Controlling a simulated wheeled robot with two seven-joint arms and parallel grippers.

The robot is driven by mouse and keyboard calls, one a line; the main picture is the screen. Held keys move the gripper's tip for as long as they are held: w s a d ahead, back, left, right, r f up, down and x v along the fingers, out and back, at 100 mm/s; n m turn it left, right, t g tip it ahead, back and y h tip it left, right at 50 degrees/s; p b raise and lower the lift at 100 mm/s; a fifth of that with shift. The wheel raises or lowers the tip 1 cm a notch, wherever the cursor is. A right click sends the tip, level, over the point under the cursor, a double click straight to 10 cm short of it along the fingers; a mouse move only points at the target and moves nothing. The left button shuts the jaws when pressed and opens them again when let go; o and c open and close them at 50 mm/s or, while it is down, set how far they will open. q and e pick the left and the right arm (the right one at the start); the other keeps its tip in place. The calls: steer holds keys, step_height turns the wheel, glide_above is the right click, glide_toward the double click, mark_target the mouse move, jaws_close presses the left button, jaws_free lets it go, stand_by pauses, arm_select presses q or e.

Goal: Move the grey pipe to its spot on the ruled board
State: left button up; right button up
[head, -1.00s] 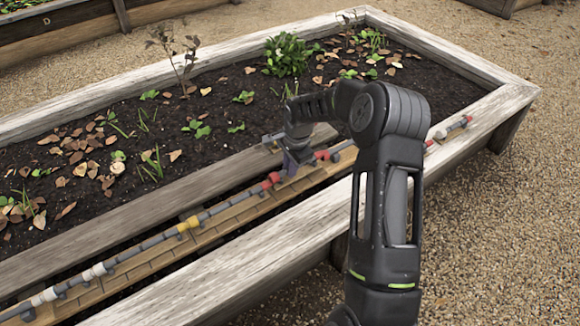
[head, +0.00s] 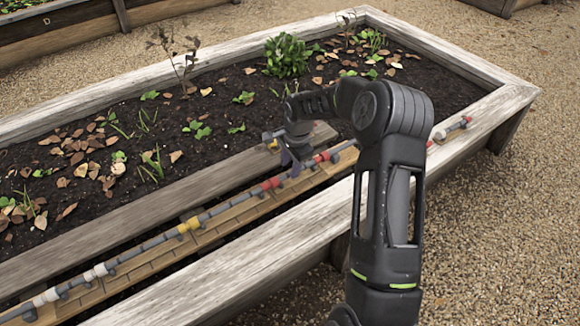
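Several grey pipe sections run in a line along the ruled board (head: 150,262), a wooden strip with dark lines, joined by white, yellow and red collars. A grey pipe section (head: 232,201) lies between the yellow and red collars. Another grey stretch (head: 297,170) lies between two red collars, just below my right gripper (head: 289,160). The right gripper points down, slightly above the line of pipe. Its fingers are small and dark, partly hidden by my wrist, and I cannot tell whether they are open. My forearm hides part of the board. My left gripper is out of view.
The weathered bed rim (head: 240,265) runs in front of the board, and a plank (head: 130,215) runs behind it. Dark soil with leaves and a green bush (head: 287,54) lies beyond. Gravel (head: 500,230) is open at the right.

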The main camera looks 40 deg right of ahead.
step_height(320, 180, up, 11)
steer(key=s+p, duration=0.2)
steer(key=shift+s, duration=0.15)
steer(key=shift+r+p, duration=0.2)
steer(key=shift+p, duration=0.1)
stand_by(0.4)
